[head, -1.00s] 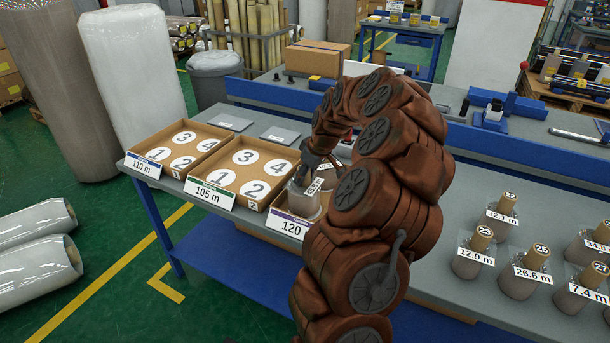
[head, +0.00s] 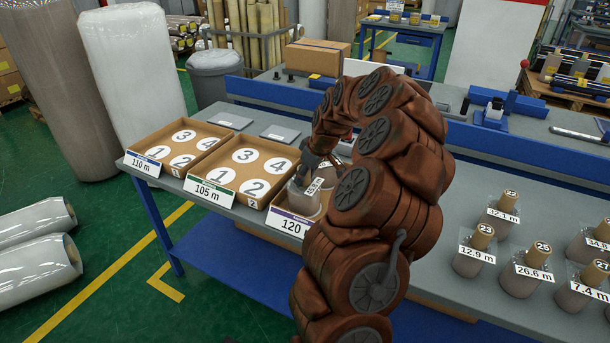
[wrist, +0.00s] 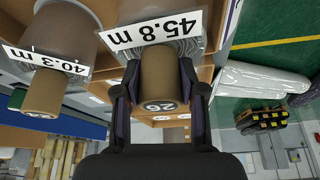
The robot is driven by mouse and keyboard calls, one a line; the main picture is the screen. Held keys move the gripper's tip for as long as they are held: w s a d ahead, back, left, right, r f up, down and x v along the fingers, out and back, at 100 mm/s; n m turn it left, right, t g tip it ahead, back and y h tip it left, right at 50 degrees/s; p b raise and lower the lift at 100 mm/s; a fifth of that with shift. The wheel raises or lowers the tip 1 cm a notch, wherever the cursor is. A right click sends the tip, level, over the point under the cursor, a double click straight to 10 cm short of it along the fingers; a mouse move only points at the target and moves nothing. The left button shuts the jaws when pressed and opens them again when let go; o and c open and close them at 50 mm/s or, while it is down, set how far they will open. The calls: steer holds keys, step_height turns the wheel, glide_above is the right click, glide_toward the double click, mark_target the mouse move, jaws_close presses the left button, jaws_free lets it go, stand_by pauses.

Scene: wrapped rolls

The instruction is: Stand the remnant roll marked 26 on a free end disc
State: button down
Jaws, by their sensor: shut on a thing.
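The roll marked 26 (wrist: 158,75) has a bare brown core and a 45.8 m tag in the wrist view. My gripper (wrist: 160,92) is shut on its core, one finger on each side. In the head view my gripper (head: 312,166) points down over the tray labelled 120 (head: 279,219), and the wrapped roll (head: 302,201) is upright inside its front part. I cannot tell whether its base touches a disc. The discs under it are hidden by the roll and my arm. Another roll, tagged 40.3 m (wrist: 60,40), stands beside it in the wrist view.
The trays labelled 105 m (head: 222,187) and 110 m (head: 152,163) show bare numbered discs. Several tagged rolls stand at the right of the bench, including a 12.9 m roll (head: 467,264). A blue rail (head: 500,150) runs behind. My arm hides the middle of the bench.

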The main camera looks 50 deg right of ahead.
steer(key=c, duration=0.6)
jaws_free()
steer(key=v, duration=1.2)
steer(key=s+a+r+n+g+y, duration=0.1)
steer(key=s+a, duration=0.1)
steer(key=a, duration=1.2)
steer(key=s+a+r+n+g, duration=0.1)
steer(key=s+a+g, duration=0.1)
steer(key=a, duration=1.2)
steer(key=s+a+f+m+g, duration=0.1)
steer(key=s+a+f, duration=0.1)
steer(key=s, duration=0.5)
steer(key=s+a+f+m+g+h, duration=0.1)
steer(key=s+a+f, duration=0.1)
steer(key=s+a, duration=0.2)
steer(key=s+a+f+m+g, duration=0.1)
steer(key=s+a+f, duration=0.2)
steer(key=s, duration=0.7)
steer(key=shift+s+a, duration=0.2)
steer(key=shift+a, duration=0.25)
